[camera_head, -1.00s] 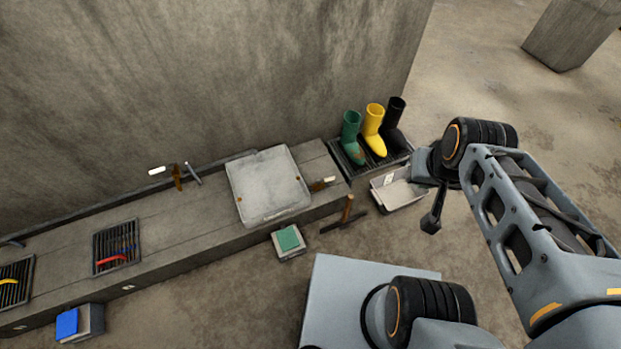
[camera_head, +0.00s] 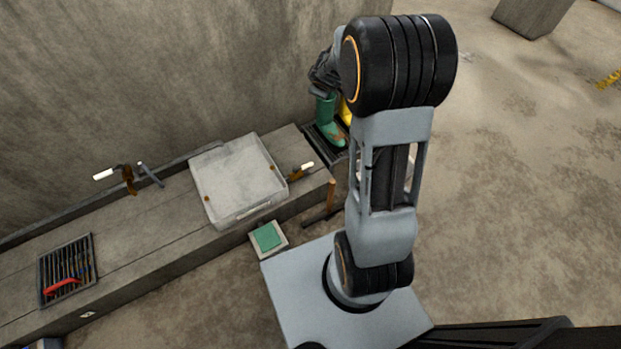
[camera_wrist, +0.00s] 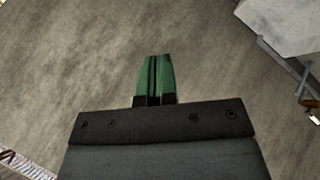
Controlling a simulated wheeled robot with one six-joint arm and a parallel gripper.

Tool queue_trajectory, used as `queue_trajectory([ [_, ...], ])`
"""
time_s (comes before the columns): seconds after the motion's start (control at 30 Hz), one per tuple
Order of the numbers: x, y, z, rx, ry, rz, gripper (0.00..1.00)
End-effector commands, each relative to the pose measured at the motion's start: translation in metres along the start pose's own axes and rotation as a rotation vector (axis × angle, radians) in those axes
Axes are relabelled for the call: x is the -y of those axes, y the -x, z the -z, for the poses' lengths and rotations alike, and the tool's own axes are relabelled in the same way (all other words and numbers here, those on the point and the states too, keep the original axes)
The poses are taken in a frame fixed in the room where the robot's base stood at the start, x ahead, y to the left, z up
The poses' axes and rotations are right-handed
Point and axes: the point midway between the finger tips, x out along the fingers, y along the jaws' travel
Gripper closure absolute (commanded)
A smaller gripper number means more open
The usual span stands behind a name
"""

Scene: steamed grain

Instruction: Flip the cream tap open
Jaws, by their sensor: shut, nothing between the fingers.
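Two taps with pale cream-white handles and brown bodies show in the head view. One tap (camera_head: 128,180) is near the wall left of the pale tank, its handle pointing left. The other tap (camera_head: 296,172) is at the tank's right side, its handle pointing right. I cannot tell which is the cream tap. My gripper (camera_wrist: 154,80) shows green fingers shut together and empty in the wrist view, apart from any tap. In the head view the fingers are not clear behind my arm, above the boots. A brown and white piece, perhaps a tap (camera_wrist: 311,103), shows at the wrist view's right edge.
The pale tank (camera_head: 238,177) sits on a long concrete bench (camera_head: 140,225) along the wall. A green boot (camera_head: 328,118) and a partly hidden yellow boot stand at its right end. A green-topped box (camera_head: 268,237) is on the floor. A grate (camera_head: 67,268) holds a red item.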

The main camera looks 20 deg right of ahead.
Motion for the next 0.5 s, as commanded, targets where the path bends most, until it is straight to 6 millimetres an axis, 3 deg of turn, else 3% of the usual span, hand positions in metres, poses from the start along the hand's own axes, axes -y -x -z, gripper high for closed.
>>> queue_trajectory([
  [0.03, 0.026, -0.062, -0.018, -0.031, 0.078, 0.028, 1.0],
  [0.2, 0.089, -0.184, -0.054, -0.181, 0.318, 0.158, 1.0],
  [0.33, 0.146, -0.247, -0.089, -0.283, 0.444, 0.286, 1.0],
  [0.5, 0.205, -0.292, -0.127, -0.38, 0.537, 0.425, 1.0],
])
